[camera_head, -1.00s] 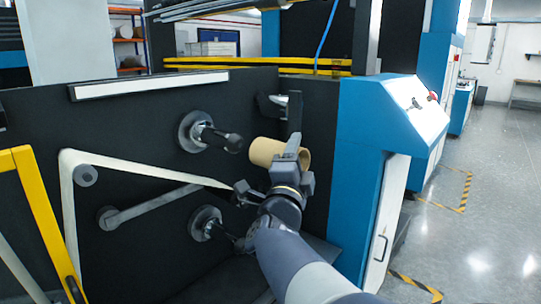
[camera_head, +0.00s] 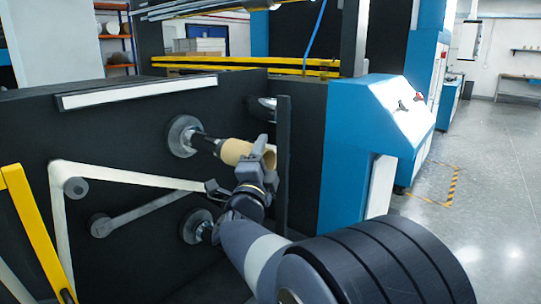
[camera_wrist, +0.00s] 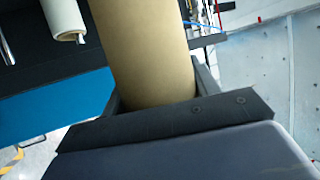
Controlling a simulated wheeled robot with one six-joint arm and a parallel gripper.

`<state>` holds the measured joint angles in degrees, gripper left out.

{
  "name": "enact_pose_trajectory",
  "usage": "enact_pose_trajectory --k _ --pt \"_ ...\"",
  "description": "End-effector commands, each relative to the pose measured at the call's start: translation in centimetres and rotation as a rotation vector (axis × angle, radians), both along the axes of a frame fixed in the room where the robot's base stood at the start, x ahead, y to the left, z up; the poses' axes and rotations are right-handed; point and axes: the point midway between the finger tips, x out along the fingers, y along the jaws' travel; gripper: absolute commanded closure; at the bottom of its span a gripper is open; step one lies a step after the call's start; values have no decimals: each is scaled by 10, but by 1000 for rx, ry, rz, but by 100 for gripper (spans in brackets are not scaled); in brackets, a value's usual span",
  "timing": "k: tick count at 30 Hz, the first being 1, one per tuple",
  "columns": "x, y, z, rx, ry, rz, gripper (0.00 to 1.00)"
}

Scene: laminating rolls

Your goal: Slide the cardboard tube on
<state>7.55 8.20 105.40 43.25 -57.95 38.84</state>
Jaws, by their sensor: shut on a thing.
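The tan cardboard tube (camera_head: 236,151) is held roughly level in front of the black machine panel. My gripper (camera_head: 256,160) is shut on it near its right end. The tube's left end meets the outer end of the dark upper spindle (camera_head: 204,142), which stands out from a round grey flange. The spindle's tip is hidden by the tube, and I cannot tell how far inside it reaches. In the wrist view the tube (camera_wrist: 145,50) stands large between the jaws (camera_wrist: 160,105); the spindle is not visible there.
A second spindle with a flange (camera_head: 197,226) sits below, behind my arm. A white web (camera_head: 130,175) runs over a roller at left. A dark upright post (camera_head: 283,165) and the blue cabinet (camera_head: 350,150) stand close on the right. A white roll (camera_wrist: 63,18) shows in the wrist view.

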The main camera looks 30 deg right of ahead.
Motion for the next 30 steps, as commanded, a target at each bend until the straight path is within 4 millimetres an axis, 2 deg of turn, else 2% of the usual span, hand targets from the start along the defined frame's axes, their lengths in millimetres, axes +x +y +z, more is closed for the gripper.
enact_pose_trajectory --k 30 --pt "58 22 0 1 0 1 69"
